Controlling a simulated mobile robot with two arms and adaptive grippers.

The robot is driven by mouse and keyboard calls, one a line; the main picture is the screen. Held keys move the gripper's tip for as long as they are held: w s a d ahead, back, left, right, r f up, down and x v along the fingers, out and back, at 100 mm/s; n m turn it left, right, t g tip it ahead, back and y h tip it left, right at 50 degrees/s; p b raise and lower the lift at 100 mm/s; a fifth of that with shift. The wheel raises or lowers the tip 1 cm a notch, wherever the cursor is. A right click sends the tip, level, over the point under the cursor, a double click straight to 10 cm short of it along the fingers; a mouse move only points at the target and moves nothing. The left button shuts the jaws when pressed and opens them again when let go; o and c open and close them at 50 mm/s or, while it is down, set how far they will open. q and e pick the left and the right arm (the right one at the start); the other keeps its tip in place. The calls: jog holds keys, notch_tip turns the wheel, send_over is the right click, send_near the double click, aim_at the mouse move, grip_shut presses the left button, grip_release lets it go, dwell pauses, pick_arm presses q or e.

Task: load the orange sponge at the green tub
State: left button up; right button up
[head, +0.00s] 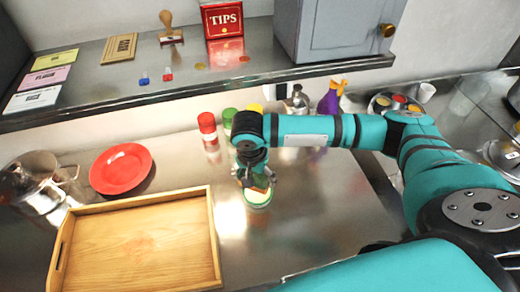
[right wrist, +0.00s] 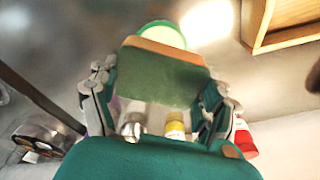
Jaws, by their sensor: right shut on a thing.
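The sponge (right wrist: 160,72) fills the space between my fingers in the right wrist view, with an orange-brown edge and a broad green face. My right gripper (head: 257,178) is shut on it and points down over the metal counter. The green tub (head: 258,200) is small and round with a pale inside. It lies just under and in front of the gripper in the head view, and its rim (right wrist: 158,27) shows beyond the sponge in the right wrist view. The gripper hides part of the tub, and I cannot tell whether sponge and tub touch. My left gripper is not in view.
A wooden tray (head: 207,215) lies left of the tub, with a red plate (head: 121,168) and metal pot (head: 42,180) beyond. A red-capped shaker (head: 208,128) and a green-capped one (head: 229,120) stand behind the gripper. A metal shelf (head: 130,88) overhangs the back.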

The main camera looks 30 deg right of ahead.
aim_at(257, 182)
jog(key=shift+w+d+r+m+p, duration=0.2)
jog(key=shift+w+d+m+p, duration=0.25)
jog(key=shift+m+p, duration=0.3)
jog(key=shift+f+m, duration=0.25)
notch_tip(257, 182, down, 5)
jog(key=b, duration=0.6)
jog(key=shift+r+b, duration=0.1)
jog(key=shift+b, duration=0.25)
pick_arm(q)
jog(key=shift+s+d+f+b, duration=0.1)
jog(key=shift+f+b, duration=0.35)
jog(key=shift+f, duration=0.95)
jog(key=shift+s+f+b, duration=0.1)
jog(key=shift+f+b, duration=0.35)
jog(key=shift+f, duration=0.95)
pick_arm(e)
jog(key=shift+f, duration=0.6)
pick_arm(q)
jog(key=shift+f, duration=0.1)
pick_arm(e)
jog(key=shift+f, duration=0.5)
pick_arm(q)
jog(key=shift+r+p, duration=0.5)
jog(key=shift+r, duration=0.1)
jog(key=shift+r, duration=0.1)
